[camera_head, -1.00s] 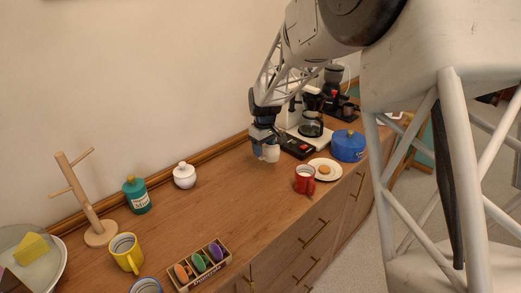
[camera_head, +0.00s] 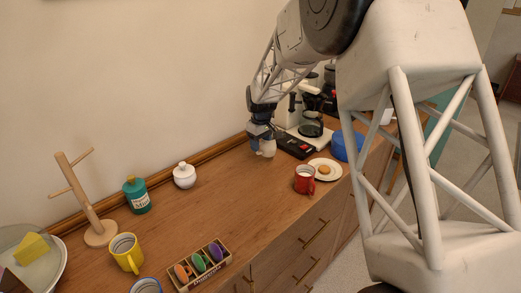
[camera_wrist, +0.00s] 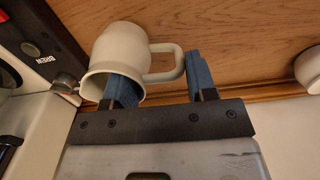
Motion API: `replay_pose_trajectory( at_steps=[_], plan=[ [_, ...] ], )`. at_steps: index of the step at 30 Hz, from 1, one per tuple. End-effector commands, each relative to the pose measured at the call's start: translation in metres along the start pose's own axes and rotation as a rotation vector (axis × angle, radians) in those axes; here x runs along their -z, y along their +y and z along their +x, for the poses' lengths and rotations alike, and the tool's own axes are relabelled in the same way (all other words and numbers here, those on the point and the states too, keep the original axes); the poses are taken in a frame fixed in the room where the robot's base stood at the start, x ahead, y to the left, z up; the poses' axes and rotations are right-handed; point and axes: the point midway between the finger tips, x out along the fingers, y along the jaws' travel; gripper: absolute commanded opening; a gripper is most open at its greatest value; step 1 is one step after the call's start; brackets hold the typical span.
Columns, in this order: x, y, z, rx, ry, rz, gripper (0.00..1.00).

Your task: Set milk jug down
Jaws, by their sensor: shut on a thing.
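The milk jug (camera_head: 268,150) is small and cream-white, at the wall side of the counter, left of the coffee scale. In the wrist view the jug (camera_wrist: 120,48) shows its open mouth toward me and its loop handle to the right. My gripper (camera_wrist: 160,85) has one blue finger inside the mouth and the other beyond the handle, with the jug's wall and handle between them. In the head view my gripper (camera_head: 262,138) is just above the jug and hides part of it. The jug's base is close to the counter; I cannot tell whether it touches.
The black scale (camera_head: 293,146) and espresso machine (camera_head: 310,125) are close on the right. A red mug (camera_head: 305,180) and a plate (camera_head: 334,174) stand in front. A white sugar bowl (camera_head: 184,176) is to the left. Wooden counter (camera_head: 225,200) between is clear.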

Motion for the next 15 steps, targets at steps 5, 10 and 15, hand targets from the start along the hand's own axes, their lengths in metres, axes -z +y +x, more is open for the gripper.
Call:
replay_pose_trajectory(
  at_steps=[5,10,15],
  plan=[
    [-0.001,0.000,0.019,0.001,-0.002,0.000,0.12],
    [0.000,0.000,0.028,0.000,0.000,0.000,0.12],
    [0.000,0.000,0.028,0.000,0.000,0.000,0.12]
  ],
)
